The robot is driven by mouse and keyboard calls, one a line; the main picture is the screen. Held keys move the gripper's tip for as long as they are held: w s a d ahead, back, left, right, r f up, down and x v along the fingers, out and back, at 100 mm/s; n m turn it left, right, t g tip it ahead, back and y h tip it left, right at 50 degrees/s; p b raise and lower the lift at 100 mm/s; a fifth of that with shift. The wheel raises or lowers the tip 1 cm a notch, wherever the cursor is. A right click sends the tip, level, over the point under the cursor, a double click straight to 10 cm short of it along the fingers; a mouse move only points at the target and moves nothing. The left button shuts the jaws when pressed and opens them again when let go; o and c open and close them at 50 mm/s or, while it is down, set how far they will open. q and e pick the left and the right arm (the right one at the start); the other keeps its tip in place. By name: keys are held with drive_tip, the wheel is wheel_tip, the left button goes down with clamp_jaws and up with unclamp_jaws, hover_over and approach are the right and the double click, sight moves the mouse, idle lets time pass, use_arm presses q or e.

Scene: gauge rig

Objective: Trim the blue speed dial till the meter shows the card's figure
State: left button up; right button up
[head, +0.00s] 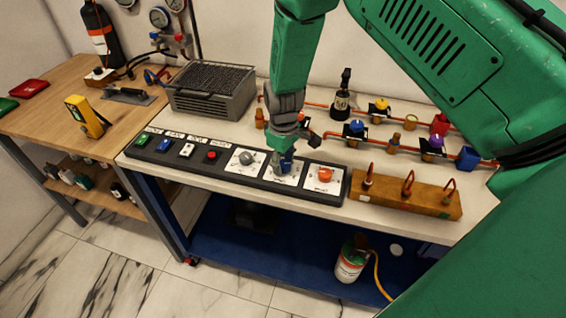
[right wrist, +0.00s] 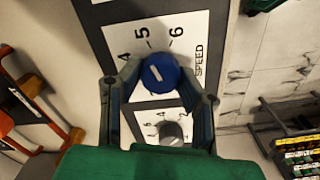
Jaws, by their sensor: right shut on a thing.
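My right gripper (head: 286,166) reaches down from above onto the black control panel (head: 152,158). It is shut on the blue speed dial (right wrist: 160,73), one finger on each side. In the right wrist view the dial sits on a white plate (right wrist: 190,38) marked SPEED, with 4, 5 and 6 showing. Its white mark slants up and left, roughly between 4 and 5. In the head view the dial is mostly hidden by the gripper. A yellow handheld device (head: 87,116), perhaps the meter, stands on the wooden table; its reading is not legible. No card can be made out for certain.
A grey knob (head: 246,158) and an orange knob (head: 325,174) flank the blue dial closely. A wooden block with hooks (head: 405,194) lies to the right. Pipes with coloured valves (head: 383,104) run behind. A grey vented box (head: 212,92) stands at the back left.

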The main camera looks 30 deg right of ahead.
drive_tip(key=shift+s+a+f, duration=0.1)
drive_tip(key=shift+s+a, duration=0.05)
drive_tip(key=shift+s, duration=0.05)
drive_tip(key=shift+d, duration=0.2)
drive_tip(key=shift+n, duration=0.6)
drive_tip(key=n+p, duration=0.1)
drive_tip(key=n, duration=0.4)
drive_tip(key=shift+n+p, duration=0.3)
drive_tip(key=shift+n, duration=0.1)
drive_tip(key=n, duration=0.4)
drive_tip(key=shift+p, duration=0.35)
drive_tip(key=shift+n, duration=1.7)
drive_tip(key=shift+w, duration=0.1)
